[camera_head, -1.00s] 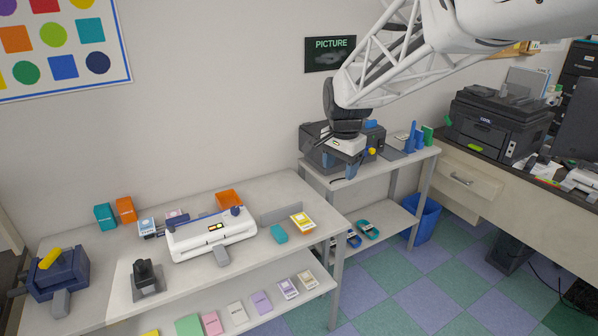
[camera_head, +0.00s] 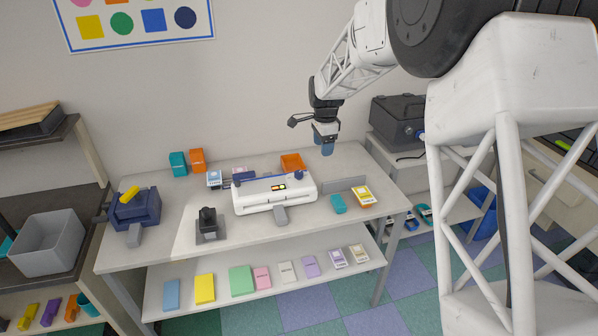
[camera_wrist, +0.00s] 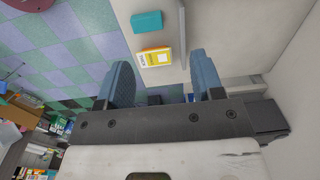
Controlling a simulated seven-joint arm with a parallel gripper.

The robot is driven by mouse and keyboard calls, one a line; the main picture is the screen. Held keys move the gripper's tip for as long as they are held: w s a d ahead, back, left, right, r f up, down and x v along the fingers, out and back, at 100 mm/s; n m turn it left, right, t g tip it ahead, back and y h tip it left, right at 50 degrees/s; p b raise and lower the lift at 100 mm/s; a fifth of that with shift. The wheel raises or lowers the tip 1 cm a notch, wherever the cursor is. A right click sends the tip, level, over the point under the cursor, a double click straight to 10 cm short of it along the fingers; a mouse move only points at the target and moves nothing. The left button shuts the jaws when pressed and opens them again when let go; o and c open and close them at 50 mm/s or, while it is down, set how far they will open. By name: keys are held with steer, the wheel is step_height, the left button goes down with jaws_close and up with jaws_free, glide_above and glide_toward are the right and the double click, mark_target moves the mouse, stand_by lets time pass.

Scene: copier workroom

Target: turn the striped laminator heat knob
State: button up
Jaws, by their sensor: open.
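The laminator (camera_head: 250,198) is a long white machine with dark blue parts on the front table. A small dark knob (camera_head: 298,175) stands at its right end. Another dark part (camera_head: 237,182) is at its left end. Stripes cannot be made out on either. My gripper (camera_head: 327,150) points down above the table's back right, apart from and to the right of the laminator. In the wrist view its two blue fingers (camera_wrist: 163,78) are spread with nothing between them. The laminator is not seen in the wrist view.
A teal block (camera_head: 338,204) and a yellow-and-white packet (camera_head: 363,196) lie right of the laminator. An orange tray (camera_head: 292,162) is behind it. A dark upright device (camera_head: 207,223) and a blue punch with a yellow handle (camera_head: 135,208) stand to its left. A dark box (camera_head: 397,120) is at right.

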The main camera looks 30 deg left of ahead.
steer(key=m, duration=0.1)
glide_above(299, 172)
step_height(299, 172, down, 6)
steer(key=shift+f, duration=0.1)
steer(key=shift+f, duration=3.8)
steer(key=shift+c, duration=0.4)
steer(key=c, duration=0.8)
steer(key=shift+c, duration=0.2)
